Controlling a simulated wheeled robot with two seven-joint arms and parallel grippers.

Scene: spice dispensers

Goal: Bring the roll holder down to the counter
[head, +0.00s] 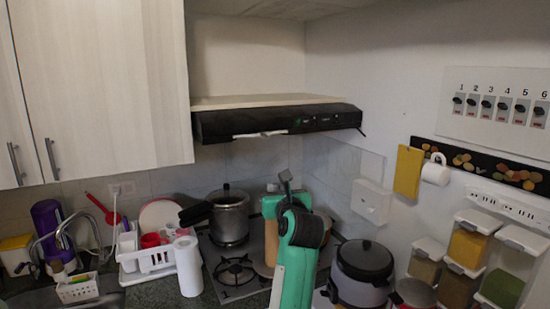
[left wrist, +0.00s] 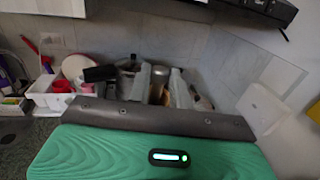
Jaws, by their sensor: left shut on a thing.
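My left gripper (left wrist: 161,88) points forward over the stove area, with its two pale fingers shut on a narrow tan and grey upright thing, apparently the roll holder (left wrist: 159,72). A tan part of it seems to show behind my green left arm in the head view (head: 271,240). Its lower end is hidden, so I cannot tell its gap to the surface below. My arm hides the fingertips in the head view. A separate white paper roll (head: 188,266) stands upright on the counter left of the stove. My right gripper is not in view.
A silver pot (head: 230,217) with a black handle stands on the stove (head: 232,288). A white dish rack (head: 150,261) is to the left and a dark-lidded cooker (head: 363,270) to the right. A black range hood (head: 275,121) hangs above. Spice dispensers (head: 465,245) line the right wall.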

